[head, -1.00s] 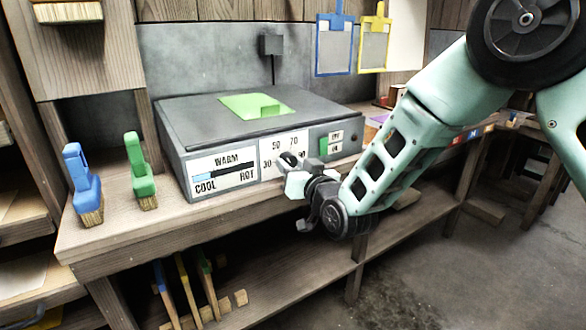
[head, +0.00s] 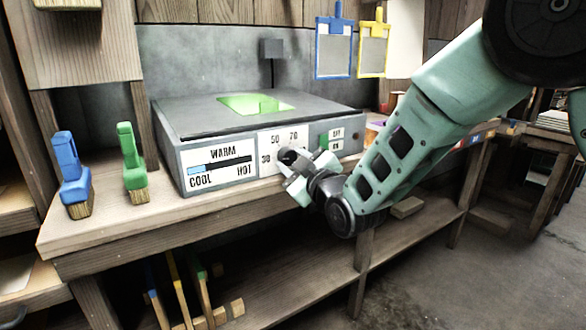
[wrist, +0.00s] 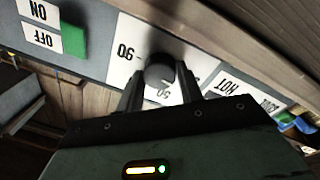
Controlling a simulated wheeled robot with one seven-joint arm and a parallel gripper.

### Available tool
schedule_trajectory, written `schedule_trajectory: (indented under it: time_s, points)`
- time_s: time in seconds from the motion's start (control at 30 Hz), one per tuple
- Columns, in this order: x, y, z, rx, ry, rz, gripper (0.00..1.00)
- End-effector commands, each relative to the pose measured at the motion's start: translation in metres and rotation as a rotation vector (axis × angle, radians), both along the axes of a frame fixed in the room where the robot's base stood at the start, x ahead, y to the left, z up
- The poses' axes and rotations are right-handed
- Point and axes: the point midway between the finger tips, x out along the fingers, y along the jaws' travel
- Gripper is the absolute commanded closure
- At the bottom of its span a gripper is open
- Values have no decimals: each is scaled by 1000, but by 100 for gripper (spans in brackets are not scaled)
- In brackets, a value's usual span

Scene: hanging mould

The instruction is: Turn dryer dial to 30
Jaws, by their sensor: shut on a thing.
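The dryer (head: 222,136) is a grey box on the bench with a white dial plate marked 30, 50, 70 and 90. Its dark round dial (head: 287,156) also shows in the wrist view (wrist: 160,73). My gripper (head: 291,170) is at the dial from the front. In the wrist view my gripper (wrist: 161,84) has one finger on each side of the dial and is shut on it. The printed 90 shows left of the dial and the 50 below it, upside down. Where the dial points cannot be told; the fingers hide part of the plate.
A WARM/COOL/HOT gauge (head: 221,165) with a short blue bar is left of the dial. A green switch (head: 323,139) marked OFF and ON is right of it. Blue (head: 72,172) and green (head: 131,160) brushes stand left of the dryer. Framed screens (head: 334,50) hang above.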

Motion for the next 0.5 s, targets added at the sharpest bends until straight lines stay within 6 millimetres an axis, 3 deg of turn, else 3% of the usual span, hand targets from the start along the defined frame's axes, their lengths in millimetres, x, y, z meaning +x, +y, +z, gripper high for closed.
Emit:
schedule_trajectory:
  time_s: [0.5]
  points:
    - [0, 0, -1, -126, -83, 1, 86]
